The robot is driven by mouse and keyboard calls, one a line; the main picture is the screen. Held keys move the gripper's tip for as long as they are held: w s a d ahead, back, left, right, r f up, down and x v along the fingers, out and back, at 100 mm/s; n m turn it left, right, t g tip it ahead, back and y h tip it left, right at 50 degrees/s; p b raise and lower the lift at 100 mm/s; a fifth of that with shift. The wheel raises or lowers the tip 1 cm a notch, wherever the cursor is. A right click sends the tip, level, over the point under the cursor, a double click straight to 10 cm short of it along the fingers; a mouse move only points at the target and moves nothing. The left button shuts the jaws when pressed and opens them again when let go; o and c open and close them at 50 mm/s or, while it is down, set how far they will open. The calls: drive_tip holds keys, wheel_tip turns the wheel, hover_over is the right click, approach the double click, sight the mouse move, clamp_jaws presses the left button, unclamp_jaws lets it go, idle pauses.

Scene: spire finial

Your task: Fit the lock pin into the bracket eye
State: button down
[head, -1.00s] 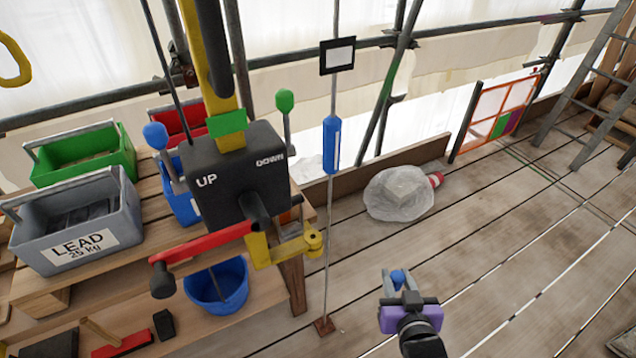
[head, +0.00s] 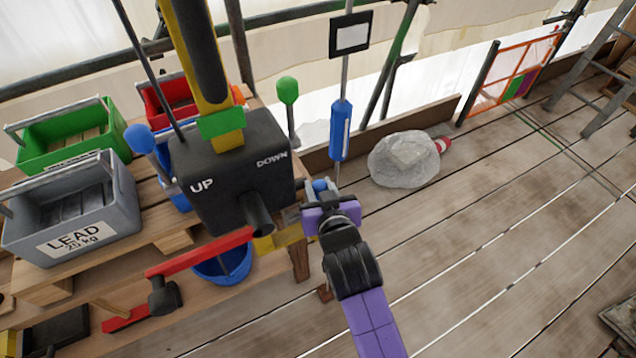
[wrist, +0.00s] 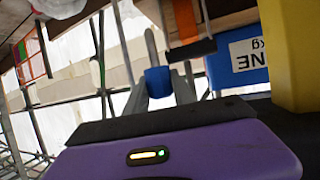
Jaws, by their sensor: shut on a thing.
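My gripper (head: 319,190) is shut on the lock pin, whose blue head (head: 321,185) shows between the fingers. The yellow bracket (head: 266,244) sticks out below the black winch box, just left of my gripper. Its eye is hidden behind my gripper and wrist, so I cannot tell whether the pin touches it or is over it.
The black UP/DOWN box (head: 235,175) and its red crank arm (head: 200,252) stand close on the left. A thin rod with a blue weight (head: 340,130) hangs just behind my gripper.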

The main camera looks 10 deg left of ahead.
drive_tip(key=shift+w+a+r, duration=0.1)
drive_tip(key=shift+a+r, duration=0.1)
drive_tip(key=shift+a, duration=0.1)
drive_tip(key=shift+f+b, duration=0.75)
drive_tip(key=shift+f, duration=0.05)
wheel_tip(320, 180, down, 4)
drive_tip(key=b, duration=0.3)
drive_tip(key=shift+f, duration=0.25)
drive_tip(key=shift+d, duration=0.1)
wheel_tip(320, 180, down, 6)
drive_tip(key=b, duration=0.4)
idle(3.3)
drive_tip(key=c, duration=1)
unclamp_jaws()
drive_tip(key=shift+f, duration=0.1)
